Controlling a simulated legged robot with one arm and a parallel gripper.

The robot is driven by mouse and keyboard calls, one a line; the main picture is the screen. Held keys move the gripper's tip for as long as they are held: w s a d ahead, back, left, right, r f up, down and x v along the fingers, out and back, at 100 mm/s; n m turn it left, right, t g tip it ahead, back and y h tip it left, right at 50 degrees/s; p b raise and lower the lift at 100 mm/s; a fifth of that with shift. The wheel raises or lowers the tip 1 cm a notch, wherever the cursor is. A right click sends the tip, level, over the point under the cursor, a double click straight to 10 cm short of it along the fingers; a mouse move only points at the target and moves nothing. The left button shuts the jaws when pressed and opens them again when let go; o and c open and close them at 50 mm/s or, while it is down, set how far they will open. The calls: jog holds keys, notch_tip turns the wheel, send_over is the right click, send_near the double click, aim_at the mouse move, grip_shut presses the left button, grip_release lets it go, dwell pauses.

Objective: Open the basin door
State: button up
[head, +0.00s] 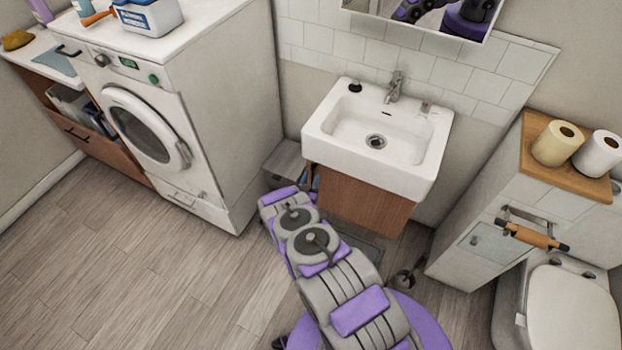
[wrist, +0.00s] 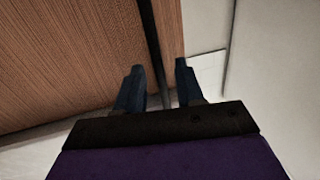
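The basin door (head: 358,200) is a brown wood-grain panel under the white basin (head: 420,165). In the wrist view the wood panel (wrist: 70,60) fills the left side. A dark, narrow upright bar (wrist: 152,50) runs along it; I cannot tell if it is a handle or an edge gap. My gripper (wrist: 158,83) is open, with one blue-grey finger on each side of the bar's lower end. I cannot tell whether either finger touches it. In the head view my arm reaches to the door's left side, and my fingers are mostly hidden there.
A white washing machine (head: 205,95) stands left of the basin. On the right are a low cabinet (head: 475,225) with paper rolls on top and a toilet (head: 570,310). A mirror cabinet (head: 420,18) hangs above. The wood floor (head: 150,270) at the left front is clear.

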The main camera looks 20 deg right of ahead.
jog(key=shift+w+d, duration=0.25)
jog(key=shift+w, duration=0.05)
jog(key=shift+c, duration=0.2)
grip_shut()
dwell(0.3)
